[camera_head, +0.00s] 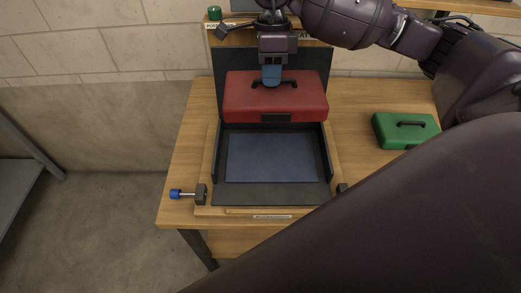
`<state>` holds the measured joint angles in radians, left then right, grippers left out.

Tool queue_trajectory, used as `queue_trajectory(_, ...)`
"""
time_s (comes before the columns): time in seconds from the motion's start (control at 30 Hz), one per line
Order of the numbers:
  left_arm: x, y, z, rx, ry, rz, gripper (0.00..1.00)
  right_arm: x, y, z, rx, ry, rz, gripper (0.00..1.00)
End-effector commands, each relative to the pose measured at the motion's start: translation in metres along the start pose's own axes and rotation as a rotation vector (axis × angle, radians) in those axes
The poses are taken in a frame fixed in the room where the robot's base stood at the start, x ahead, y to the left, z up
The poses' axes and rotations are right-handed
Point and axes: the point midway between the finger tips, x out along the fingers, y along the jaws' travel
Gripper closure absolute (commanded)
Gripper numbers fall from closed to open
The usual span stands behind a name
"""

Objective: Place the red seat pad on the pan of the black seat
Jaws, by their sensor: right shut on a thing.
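The red seat pad (275,102) hangs from my right gripper (272,80), which is shut on the black handle on its top. The black seat stands on the wooden table, with an upright back (232,62), side walls and a flat pan (270,157) with a blue-grey surface. The pad is above the rear part of the seat, in front of its back. Whether it touches the pan is hard to tell. My left gripper does not show.
A green case (406,130) with a black handle lies on the table (362,95) at the right. A blue-ended clamp or knob (177,194) sticks out left of the seat. A small green object (214,13) is at the back. A large dark arm link of mine covers the lower right.

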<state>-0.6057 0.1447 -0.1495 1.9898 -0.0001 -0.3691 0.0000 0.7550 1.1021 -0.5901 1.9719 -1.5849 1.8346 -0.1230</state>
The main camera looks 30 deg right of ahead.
Motion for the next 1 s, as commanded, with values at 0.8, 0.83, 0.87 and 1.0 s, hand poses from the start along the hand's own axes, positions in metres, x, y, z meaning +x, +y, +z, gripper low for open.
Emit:
queue_trajectory(0.8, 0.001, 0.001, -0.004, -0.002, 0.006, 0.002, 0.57, 0.140, -0.028, -0.001, 0.022, -0.004, 0.002, 1.00)
queue_trajectory(0.83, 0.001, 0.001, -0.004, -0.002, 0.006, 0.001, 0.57, 0.144, -0.028, -0.001, 0.021, -0.004, 0.002, 1.00)
queue_trajectory(0.87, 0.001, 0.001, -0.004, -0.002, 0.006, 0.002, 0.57, 0.147, -0.029, -0.001, 0.021, -0.005, 0.002, 1.00)
queue_trajectory(1.0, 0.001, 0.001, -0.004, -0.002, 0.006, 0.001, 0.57, 0.154, -0.031, -0.001, 0.020, -0.005, -0.001, 1.00)
